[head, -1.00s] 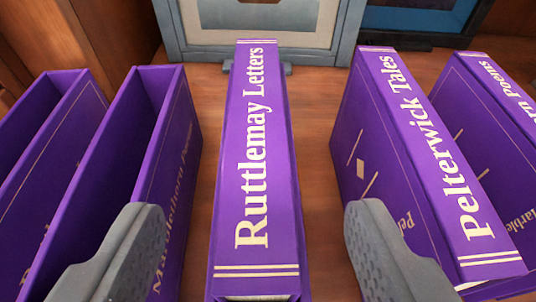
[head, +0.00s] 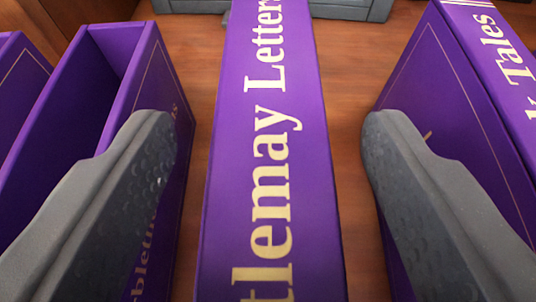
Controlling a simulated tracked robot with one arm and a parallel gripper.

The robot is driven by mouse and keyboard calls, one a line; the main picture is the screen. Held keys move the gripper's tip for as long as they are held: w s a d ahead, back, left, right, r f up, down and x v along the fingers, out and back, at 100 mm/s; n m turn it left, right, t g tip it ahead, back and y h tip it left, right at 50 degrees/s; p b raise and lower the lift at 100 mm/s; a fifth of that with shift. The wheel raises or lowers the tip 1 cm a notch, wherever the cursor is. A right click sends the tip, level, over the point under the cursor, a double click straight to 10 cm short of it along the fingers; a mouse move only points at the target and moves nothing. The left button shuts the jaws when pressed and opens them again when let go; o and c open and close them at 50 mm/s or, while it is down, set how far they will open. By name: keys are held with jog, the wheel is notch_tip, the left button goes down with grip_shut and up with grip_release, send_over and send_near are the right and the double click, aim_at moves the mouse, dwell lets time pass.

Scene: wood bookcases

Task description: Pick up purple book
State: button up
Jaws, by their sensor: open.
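A purple book (head: 268,80) with gold lettering on its spine stands upright in the middle of the head view; the part of the title that shows now reads "tlemay Letters". My gripper (head: 268,145) is open, with one grey finger on each side of this book. Bare wood shows between each fingertip and the book, so neither finger appears to touch it. The near end of the book is cut off by the bottom of the picture.
Purple slipcase-like volumes (head: 75,100) stand close on the left, partly behind the left finger. Another purple book (head: 440,110), ending in "Tales", stands on the right behind the right finger. A grey frame base (head: 345,10) sits at the back on the wooden shelf (head: 345,62).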

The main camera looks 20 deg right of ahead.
grip_shut()
dwell(0.3)
